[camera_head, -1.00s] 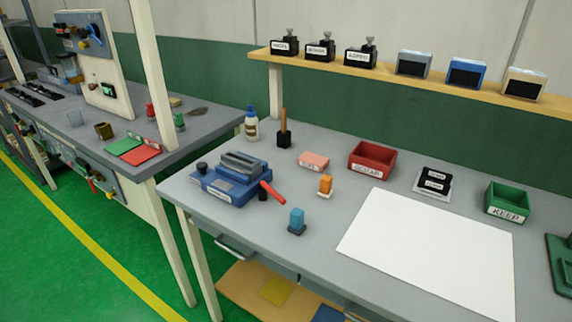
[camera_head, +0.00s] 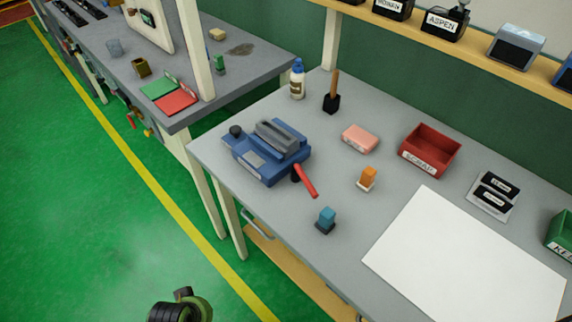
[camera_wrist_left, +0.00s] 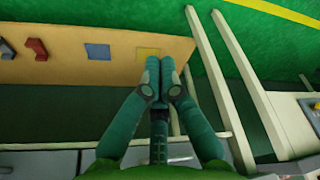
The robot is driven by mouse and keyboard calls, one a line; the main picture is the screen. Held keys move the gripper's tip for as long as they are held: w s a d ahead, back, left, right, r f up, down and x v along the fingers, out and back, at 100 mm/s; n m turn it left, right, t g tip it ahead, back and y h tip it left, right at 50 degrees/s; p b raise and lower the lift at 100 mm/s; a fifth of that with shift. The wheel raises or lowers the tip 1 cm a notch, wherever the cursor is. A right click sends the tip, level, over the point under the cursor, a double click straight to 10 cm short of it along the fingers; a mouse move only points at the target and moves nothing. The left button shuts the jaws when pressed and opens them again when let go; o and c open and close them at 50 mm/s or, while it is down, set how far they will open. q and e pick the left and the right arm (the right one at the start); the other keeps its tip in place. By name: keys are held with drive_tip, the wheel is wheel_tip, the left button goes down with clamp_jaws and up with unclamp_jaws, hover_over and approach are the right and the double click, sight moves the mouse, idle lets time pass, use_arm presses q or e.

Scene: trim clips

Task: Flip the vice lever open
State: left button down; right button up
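The blue vice (camera_head: 259,163) with grey jaws stands at the left end of the grey workbench in the head view. Its red lever (camera_head: 306,181) sticks out from the front right corner, slanting down toward the bench's front edge. My left gripper (camera_wrist_left: 160,66) shows in the left wrist view with its fingertips together and nothing visible between them. It is over the lower shelf and floor in that view, and the vice is not seen there. A green and black part of my arm shows at the bottom of the head view, well apart from the vice. My right gripper is out of view.
Near the lever stand a teal block (camera_head: 325,219) and an orange block (camera_head: 368,177). A mallet (camera_head: 332,101) and a bottle (camera_head: 297,80) stand behind the vice. A red bin (camera_head: 430,149) and white sheet (camera_head: 465,255) lie right. A bench post (camera_head: 202,45) rises left.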

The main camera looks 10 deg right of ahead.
use_arm(q)
drive_tip(key=w+d+r+m+h+p, duration=0.1)
drive_tip(key=w+d+r+m, duration=0.1)
drive_tip(key=w+d+r, duration=0.2)
drive_tip(key=w+d+r+m+h, duration=0.2)
drive_tip(key=w+d+r, duration=0.3)
drive_tip(key=d+r, duration=0.3)
drive_tip(key=w+d+r+m+h+p, duration=0.1)
drive_tip(key=w+d+r, duration=0.4)
drive_tip(key=r, duration=0.5)
drive_tip(key=shift+w+d+r+m+h+p, duration=0.15)
drive_tip(key=shift+d+m+h, duration=0.15)
drive_tip(key=shift+d+m, duration=0.2)
drive_tip(key=shift+w+d+r+m+h+p, duration=0.15)
drive_tip(key=shift+d+m+h, duration=0.15)
drive_tip(key=shift+d+m, duration=0.15)
drive_tip(key=shift+w+d+r+m+g+h, duration=0.15)
drive_tip(key=shift+w+d+r+m, duration=0.7)
drive_tip(key=shift+d+r, duration=0.6)
drive_tip(key=shift+w+d+r+m+g+h, duration=0.1)
drive_tip(key=shift+w+d+r+m, duration=0.7)
drive_tip(key=shift+d+r, duration=0.7)
drive_tip(key=shift+w+d+r+m+g+h, duration=0.15)
drive_tip(key=shift+w+d+r+m, duration=0.7)
drive_tip(key=shift+d+r, duration=0.6)
drive_tip(key=shift+s+d+f, duration=0.1)
drive_tip(key=shift+s+f, duration=0.05)
drive_tip(key=shift+d+f, duration=0.1)
